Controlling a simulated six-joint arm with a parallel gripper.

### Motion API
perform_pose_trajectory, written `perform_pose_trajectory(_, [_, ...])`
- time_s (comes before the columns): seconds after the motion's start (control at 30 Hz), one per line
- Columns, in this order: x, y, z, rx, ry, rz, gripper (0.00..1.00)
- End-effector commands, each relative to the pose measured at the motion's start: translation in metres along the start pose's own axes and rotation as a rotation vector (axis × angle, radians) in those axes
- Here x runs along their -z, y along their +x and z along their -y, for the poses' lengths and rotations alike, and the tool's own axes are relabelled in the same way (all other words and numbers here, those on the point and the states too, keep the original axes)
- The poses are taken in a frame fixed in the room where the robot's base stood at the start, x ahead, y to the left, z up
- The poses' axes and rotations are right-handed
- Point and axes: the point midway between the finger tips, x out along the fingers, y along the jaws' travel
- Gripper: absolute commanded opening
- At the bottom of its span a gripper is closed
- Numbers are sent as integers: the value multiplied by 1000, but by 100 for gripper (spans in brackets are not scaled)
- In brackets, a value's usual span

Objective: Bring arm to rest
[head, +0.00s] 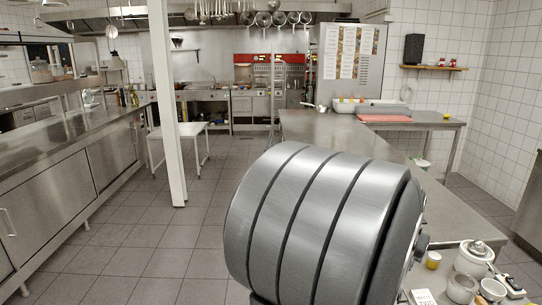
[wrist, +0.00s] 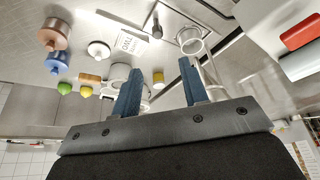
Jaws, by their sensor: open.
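My gripper (wrist: 159,65) shows in the wrist view with its two blue fingers spread wide apart. Nothing is held between the fingers. The steel counter and its small items lie beyond the fingertips, apart from them as far as I can see. In the head view a large grey ribbed part of my own arm (head: 315,225) fills the lower middle and hides part of the counter. I cannot make out the fingers in the head view.
A steel counter (head: 350,137) runs back beside my arm. White jars (head: 473,258) and a card (head: 423,297) stand at lower right. The wrist view shows a copper cup (wrist: 54,34), a blue cup (wrist: 57,62) and a clear vessel (wrist: 190,42). The left tiled floor (head: 150,240) is clear.

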Motion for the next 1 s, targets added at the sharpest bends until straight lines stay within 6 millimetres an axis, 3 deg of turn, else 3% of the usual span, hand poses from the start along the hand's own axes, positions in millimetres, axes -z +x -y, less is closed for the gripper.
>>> perform_pose_trajectory(0.3, [-1, 64, 0, -1, 0, 4, 40])
perform_pose_trajectory(0.6, [-1, 112, -1, -1, 0, 3, 40])
perform_pose_trajectory(0.8, [-1, 129, -1, -1, 0, 2, 40])
perform_pose_trajectory(1.0, [-2, 129, -3, -1, 0, 1, 40])
